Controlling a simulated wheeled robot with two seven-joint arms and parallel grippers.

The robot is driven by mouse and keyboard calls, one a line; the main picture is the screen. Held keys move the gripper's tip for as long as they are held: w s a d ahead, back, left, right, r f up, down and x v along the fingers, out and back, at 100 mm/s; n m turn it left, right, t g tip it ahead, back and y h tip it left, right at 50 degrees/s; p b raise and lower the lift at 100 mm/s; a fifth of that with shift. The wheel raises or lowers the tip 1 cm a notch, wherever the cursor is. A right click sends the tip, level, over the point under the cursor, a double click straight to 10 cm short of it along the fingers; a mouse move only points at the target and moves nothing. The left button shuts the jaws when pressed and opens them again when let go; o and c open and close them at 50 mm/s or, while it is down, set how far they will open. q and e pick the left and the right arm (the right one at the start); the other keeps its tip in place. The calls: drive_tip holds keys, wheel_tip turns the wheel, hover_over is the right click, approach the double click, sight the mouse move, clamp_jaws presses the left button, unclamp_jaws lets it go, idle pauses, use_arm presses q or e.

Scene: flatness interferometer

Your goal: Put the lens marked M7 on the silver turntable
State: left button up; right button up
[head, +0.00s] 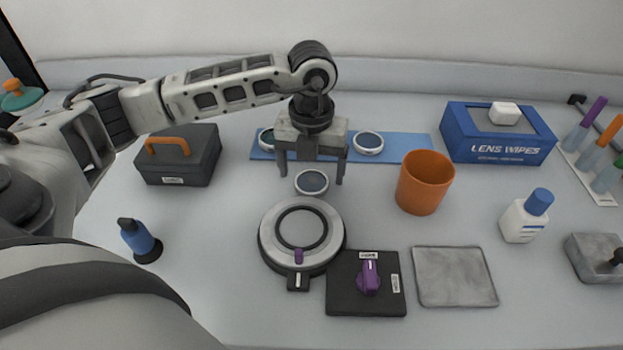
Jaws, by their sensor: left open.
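Three round lenses with pale rims show. One lens (311,183) is just behind the turntable, in front of the blue mat. Two others, a left lens (267,141) and a right lens (368,143), are on the blue mat (408,148). No lens marking is legible, so I cannot tell which is M7. The silver turntable (272,232) has a dark ring on top and a purple knob at its front; its top is empty. My left gripper (312,180) points down, open, its fingers on either side of the front lens in the picture. My right gripper is not in view.
An orange cup (424,182) stands right of the turntable. A black box (367,299) with a purple knob and a grey plate (455,277) are in front. A dark case (179,160) and blue bottle (140,241) are left; a wipes box (497,143) is back right.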

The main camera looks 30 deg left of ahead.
use_arm(q)
drive_tip(key=shift+f, duration=0.8)
drive_tip(key=c, duration=1.2)
drive_tip(key=shift+r, duration=0.2)
drive_tip(key=shift+r, duration=0.25)
wheel_tip(320, 180, up, 2)
drive_tip(key=shift+r, duration=0.1)
drive_tip(key=s+d+r, duration=0.2)
drive_tip(key=s+r, duration=0.1)
drive_tip(key=s, duration=0.1)
drive_tip(key=s+d+r, duration=0.1)
drive_tip(key=s+r, duration=0.2)
drive_tip(key=s, duration=0.1)
drive_tip(key=s+d+r+b, duration=0.1)
drive_tip(key=s+d+r, duration=0.1)
drive_tip(key=s+r, duration=0.2)
drive_tip(key=shift+s+d, duration=0.3)
drive_tip(key=shift+s, duration=0.2)
